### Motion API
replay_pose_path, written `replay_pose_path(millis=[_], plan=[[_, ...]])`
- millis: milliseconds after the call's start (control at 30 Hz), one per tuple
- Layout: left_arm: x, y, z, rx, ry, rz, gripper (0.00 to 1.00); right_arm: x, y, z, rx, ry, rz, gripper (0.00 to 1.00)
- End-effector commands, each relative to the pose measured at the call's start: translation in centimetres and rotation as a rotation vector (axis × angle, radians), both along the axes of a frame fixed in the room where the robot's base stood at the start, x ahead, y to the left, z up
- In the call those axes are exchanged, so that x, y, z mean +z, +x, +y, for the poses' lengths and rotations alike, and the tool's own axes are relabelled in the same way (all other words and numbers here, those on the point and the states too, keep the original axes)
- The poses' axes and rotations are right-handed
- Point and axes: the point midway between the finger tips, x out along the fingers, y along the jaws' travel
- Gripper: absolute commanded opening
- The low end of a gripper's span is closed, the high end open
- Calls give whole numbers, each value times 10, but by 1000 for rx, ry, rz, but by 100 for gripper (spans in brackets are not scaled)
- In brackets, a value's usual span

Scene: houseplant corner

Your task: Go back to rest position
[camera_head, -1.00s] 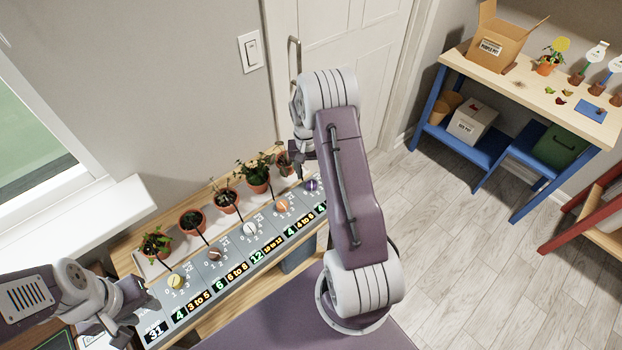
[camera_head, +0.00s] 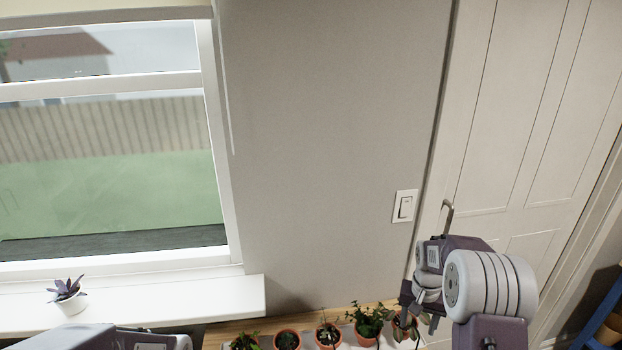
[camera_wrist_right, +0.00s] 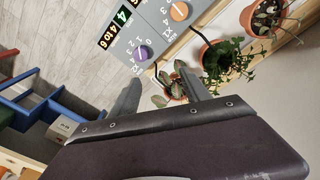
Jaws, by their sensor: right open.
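My right gripper (camera_head: 422,318) is at the lower right in the head view, beside the rightmost potted plant (camera_head: 404,328), which it partly hides. In the right wrist view my right gripper (camera_wrist_right: 163,92) has its two fingers apart. A small terracotta pot with a leafy plant (camera_wrist_right: 178,88) shows beyond and between the fingertips. Nothing is visibly held, and I cannot tell whether a finger touches the plant. A part of my left arm (camera_head: 95,338) crosses the bottom left in the head view. My left gripper is out of view.
Several potted plants (camera_head: 328,336) line the wooden bench by the wall. A panel with a purple knob (camera_wrist_right: 141,53) and an orange knob (camera_wrist_right: 180,11) lies beside the pots. A succulent (camera_head: 67,294) stands on the windowsill (camera_head: 190,300). A door (camera_head: 520,130) with a handle is behind my right arm.

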Motion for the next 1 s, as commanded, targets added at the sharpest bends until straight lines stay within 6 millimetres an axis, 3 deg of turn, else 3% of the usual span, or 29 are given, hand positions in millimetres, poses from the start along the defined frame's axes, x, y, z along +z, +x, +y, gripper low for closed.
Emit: replay_pose_path(millis=[33, 100, 200, 300, 400, 467, 533, 1000], plan=[[0, 0, 0, 0, 0, 0, 36, 21, -6, 28, 55, 0, -19, 55], [0, 0, 0, 0, 0, 0, 36, 38, -28, 66, 137, 8, -36, 55], [0, 0, 0, 0, 0, 0, 36, 47, -73, 111, 258, 26, -54, 55], [0, 0, 0, 0, 0, 0, 36, 41, -123, 136, 356, 44, -54, 55], [0, 0, 0, 0, 0, 0, 36, 26, -163, 143, 410, 57, -37, 55], [0, 0, 0, 0, 0, 0, 36, 16, -179, 143, 426, 64, -18, 55], [0, 0, 0, 0, 0, 0, 36, 10, -185, 144, 450, 64, -19, 55], [0, 0, 0, 0, 0, 0, 36, 12, -178, 144, 472, 58, -39, 55]])
